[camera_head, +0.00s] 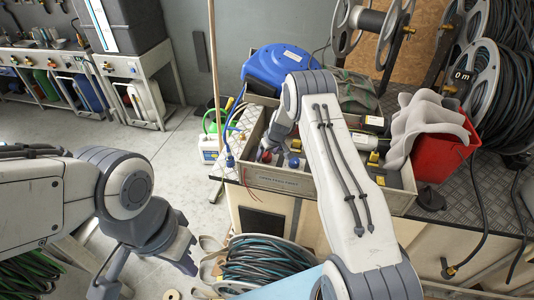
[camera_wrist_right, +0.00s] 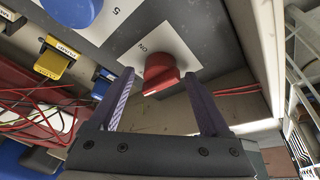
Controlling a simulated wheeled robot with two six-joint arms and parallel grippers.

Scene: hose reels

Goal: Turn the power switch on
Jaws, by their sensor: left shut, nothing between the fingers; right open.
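The power switch is a red knob (camera_wrist_right: 162,74) on a white plate marked "ON" (camera_wrist_right: 143,48), set in a grey panel in the right wrist view. My right gripper (camera_wrist_right: 158,80) is open, with one finger on each side of the knob. Contact cannot be told. In the head view the right arm reaches into the open box (camera_head: 280,181), and a small red part (camera_head: 265,157) shows beside its wrist. The right fingertips are mostly hidden there. My left gripper (camera_head: 186,262) is shut and empty, low at the left, away from the box.
A blue knob (camera_wrist_right: 75,8) and yellow tags (camera_wrist_right: 53,63) are near the switch, with red wires (camera_wrist_right: 38,118) at the left. A blue reel (camera_head: 280,66), a red bin (camera_head: 440,150) and a grey wavy piece (camera_head: 425,125) surround the box. Open floor (camera_head: 170,150) is at left.

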